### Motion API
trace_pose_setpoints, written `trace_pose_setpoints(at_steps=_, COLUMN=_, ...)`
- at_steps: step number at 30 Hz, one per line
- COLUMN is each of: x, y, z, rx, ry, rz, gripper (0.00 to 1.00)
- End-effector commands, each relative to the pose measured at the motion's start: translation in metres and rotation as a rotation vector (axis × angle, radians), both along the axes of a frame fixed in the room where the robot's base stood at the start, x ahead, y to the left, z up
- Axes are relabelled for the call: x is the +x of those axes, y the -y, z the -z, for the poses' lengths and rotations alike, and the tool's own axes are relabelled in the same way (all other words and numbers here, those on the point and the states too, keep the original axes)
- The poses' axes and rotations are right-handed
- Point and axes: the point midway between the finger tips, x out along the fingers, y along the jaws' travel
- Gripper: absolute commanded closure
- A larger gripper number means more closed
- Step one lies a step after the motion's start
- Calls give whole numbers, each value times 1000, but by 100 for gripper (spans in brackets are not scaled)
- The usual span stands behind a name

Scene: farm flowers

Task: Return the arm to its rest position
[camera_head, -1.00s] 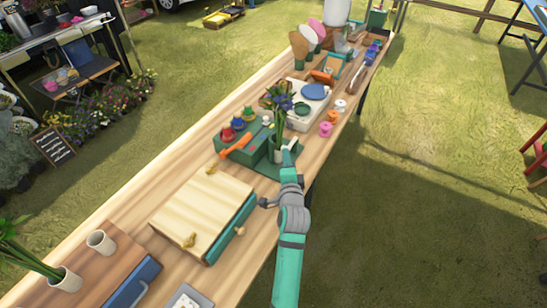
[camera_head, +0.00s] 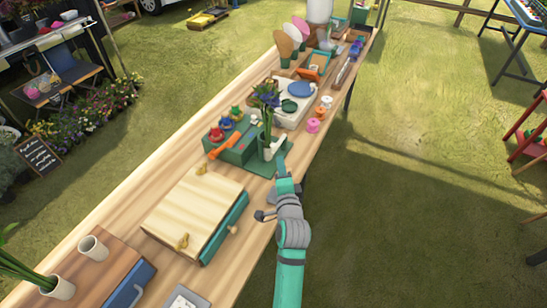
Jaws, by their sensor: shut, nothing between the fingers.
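My arm (camera_head: 289,265) reaches up from the bottom of the head view, along the table's right edge. My gripper (camera_head: 280,160) is at its far end, beside the white vase (camera_head: 268,150) of purple flowers (camera_head: 267,95). The fingertips are small here, and the sensor-side detail is hard to see; nothing shows held. The vase stands upright on a green mat (camera_head: 262,168). I cannot tell whether the gripper touches it.
A wooden box with a teal drawer (camera_head: 225,228) lies left of my arm. Open grass (camera_head: 420,220) lies to the right.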

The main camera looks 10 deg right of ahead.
Motion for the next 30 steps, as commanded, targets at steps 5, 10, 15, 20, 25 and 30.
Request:
trace_pose_setpoints(at_steps=5, x=-34, y=-15, z=-4, rx=-1, ry=-1, rz=-8, gripper=100)
trace_pose_setpoints(at_steps=10, x=-57, y=-27, z=-7, rx=0, ry=0, rz=-18, gripper=100)
trace_pose_setpoints(at_steps=15, x=-68, y=-32, z=-9, rx=1, ry=0, rz=-21, gripper=100)
trace_pose_setpoints(at_steps=20, x=-71, y=-32, z=-9, rx=1, ry=0, rz=-21, gripper=100)
trace_pose_setpoints(at_steps=25, x=-74, y=-31, z=-6, rx=-10, ry=-2, rz=-18, gripper=100)
trace_pose_setpoints(at_steps=30, x=-102, y=-32, z=19, rx=-116, ry=-20, rz=-20, gripper=100)
